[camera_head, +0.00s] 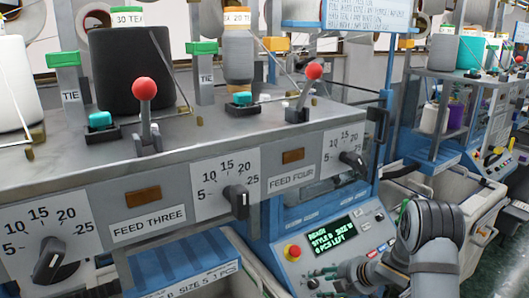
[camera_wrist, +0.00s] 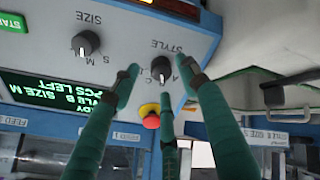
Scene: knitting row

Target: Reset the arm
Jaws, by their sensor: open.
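My gripper (camera_head: 352,274) is at the control panel (camera_head: 345,226) of the near machine, low at the right of the head view, with my arm coming in from the right. In the wrist view, turned upside down, the teal fingers of my gripper (camera_wrist: 158,78) are spread open around the dark STYLE knob (camera_wrist: 161,67), with nothing seen clamped between them. I cannot tell whether a finger touches the knob. The SIZE knob (camera_wrist: 86,43) stands apart to its left. A green-lit display (camera_head: 330,243) shows a style, a size and pieces left.
A red stop button (camera_head: 292,251) sits on the panel, close to my fingers in the wrist view (camera_wrist: 151,116). Above left, a grey shelf (camera_head: 150,178) carries red-knobbed levers (camera_head: 145,89) and feed dials (camera_head: 237,201). A white bin (camera_head: 455,190) stands behind my arm.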

